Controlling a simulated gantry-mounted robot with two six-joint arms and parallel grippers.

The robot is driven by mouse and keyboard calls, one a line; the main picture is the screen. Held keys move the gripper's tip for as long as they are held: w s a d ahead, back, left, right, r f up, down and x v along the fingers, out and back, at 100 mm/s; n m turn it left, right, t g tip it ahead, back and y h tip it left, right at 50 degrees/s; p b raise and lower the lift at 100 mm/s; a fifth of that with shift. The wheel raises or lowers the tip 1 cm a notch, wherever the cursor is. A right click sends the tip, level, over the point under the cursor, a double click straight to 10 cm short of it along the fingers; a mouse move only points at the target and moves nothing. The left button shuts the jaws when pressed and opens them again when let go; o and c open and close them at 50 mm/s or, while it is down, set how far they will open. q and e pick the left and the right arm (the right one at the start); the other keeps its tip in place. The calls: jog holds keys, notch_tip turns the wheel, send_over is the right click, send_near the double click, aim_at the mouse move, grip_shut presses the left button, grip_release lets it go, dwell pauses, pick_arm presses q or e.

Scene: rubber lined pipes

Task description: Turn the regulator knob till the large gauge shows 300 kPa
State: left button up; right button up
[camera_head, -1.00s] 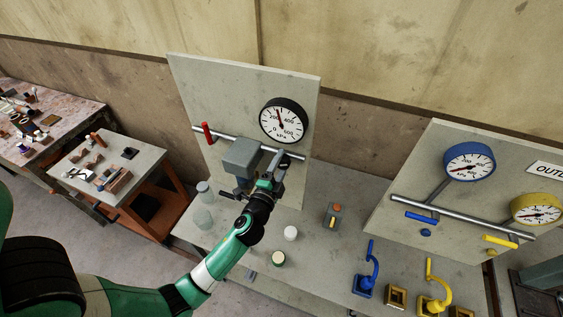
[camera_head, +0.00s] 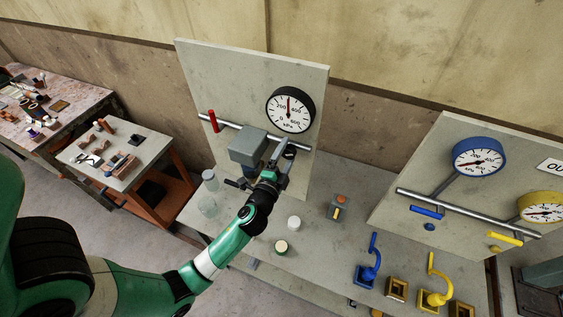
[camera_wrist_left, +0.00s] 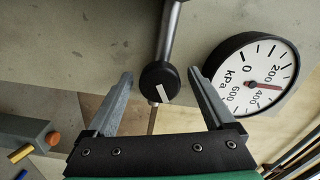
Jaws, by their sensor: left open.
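The large gauge (camera_head: 290,110) is a white dial with a black rim on the left upright panel. Its needle points between 200 and 400, near 300 kPa; it also shows in the left wrist view (camera_wrist_left: 252,80). The regulator knob (camera_wrist_left: 160,84) is black with a white mark, at the end of a grey pipe. My left gripper (camera_head: 280,163) is open in front of the panel, below the gauge. In the left wrist view its fingers (camera_wrist_left: 160,76) stand on either side of the knob, with gaps visible. My right gripper is not in view.
A grey box (camera_head: 248,147) sits on the pipe left of my gripper, with a red lever (camera_head: 213,121) farther left. A white cup (camera_head: 294,223) and an orange-button box (camera_head: 339,208) stand on the bench. Blue (camera_head: 477,157) and yellow (camera_head: 541,208) gauges are on the right panel.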

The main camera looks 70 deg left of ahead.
pick_arm(q)
jog(key=b+v, duration=0.2)
jog(key=v, duration=0.9)
jog(key=w+d+r+n+t, duration=0.2)
jog(key=w+r, duration=0.2)
jog(key=r, duration=0.5)
jog(key=w+d+r+n+t, duration=0.2)
jog(key=w+r, duration=0.2)
jog(key=r, duration=0.6)
jog(key=w+d+r+n+t, duration=0.2)
jog(key=w+r, duration=0.1)
jog(key=r, duration=0.6)
jog(key=s+d+r+t+h, duration=0.2)
jog(key=d+r+t+h, duration=0.35)
jog(key=r, duration=0.55)
jog(key=s+d+r+t+h, duration=0.3)
jog(key=d+r+h, duration=0.45)
jog(key=r, duration=0.25)
notch_tip(320, 180, up, 14)
jog(key=d+h+p, duration=0.1)
jog(key=p, duration=1.3)
jog(key=shift+w+d+m+h, duration=0.2)
jog(key=shift+w+m+h, duration=0.1)
jog(key=shift+w, duration=0.2)
